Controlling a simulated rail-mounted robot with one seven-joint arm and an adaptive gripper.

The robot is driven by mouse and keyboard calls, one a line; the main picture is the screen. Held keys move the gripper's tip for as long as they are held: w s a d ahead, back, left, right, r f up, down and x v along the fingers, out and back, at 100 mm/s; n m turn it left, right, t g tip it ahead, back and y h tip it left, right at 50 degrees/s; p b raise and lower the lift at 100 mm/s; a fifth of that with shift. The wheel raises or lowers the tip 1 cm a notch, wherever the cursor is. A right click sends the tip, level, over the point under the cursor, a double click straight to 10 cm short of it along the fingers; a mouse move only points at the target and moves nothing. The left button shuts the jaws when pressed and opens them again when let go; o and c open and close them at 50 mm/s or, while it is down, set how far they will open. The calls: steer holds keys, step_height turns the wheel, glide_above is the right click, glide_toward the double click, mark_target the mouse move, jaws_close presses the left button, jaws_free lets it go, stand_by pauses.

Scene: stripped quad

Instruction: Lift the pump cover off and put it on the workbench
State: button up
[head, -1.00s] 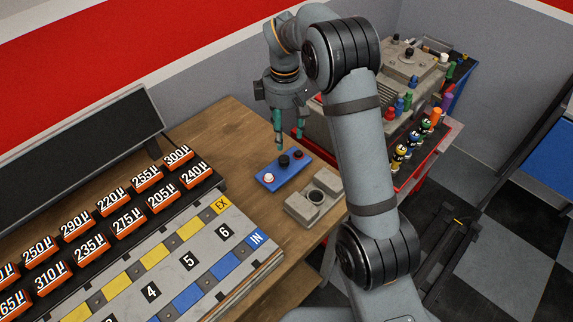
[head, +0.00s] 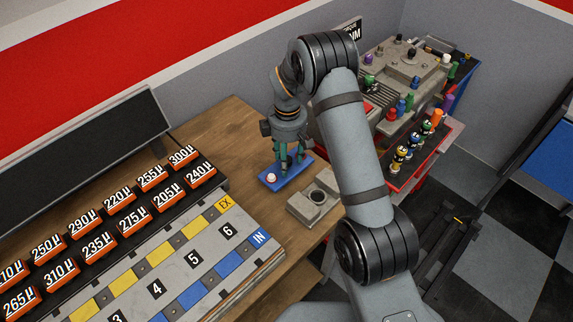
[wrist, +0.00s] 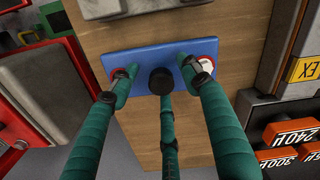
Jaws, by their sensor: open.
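A blue plate (head: 282,185) with a black knob, a red button and a white button lies on the wooden workbench (head: 222,122). In the wrist view the plate (wrist: 148,58) has the black knob (wrist: 160,80) at its middle. My gripper (head: 287,167) points down just above the plate, its green fingers spread around the knob and empty; in the wrist view my gripper (wrist: 162,84) has fingertips near the red and white buttons. I cannot tell if they touch the plate. A grey machine (head: 405,68) with knobs stands behind my arm. Which part is the pump cover is unclear.
A grey block with a round hole (head: 317,196) sits close to the plate. A rack of orange labelled blocks (head: 130,221) and a numbered board (head: 205,262) fill the bench front. Several bottles (head: 412,145) stand on the red cart. The bench behind the plate is clear.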

steer(key=shift+f, duration=0.15)
steer(key=shift+c, duration=1.3)
jaws_close()
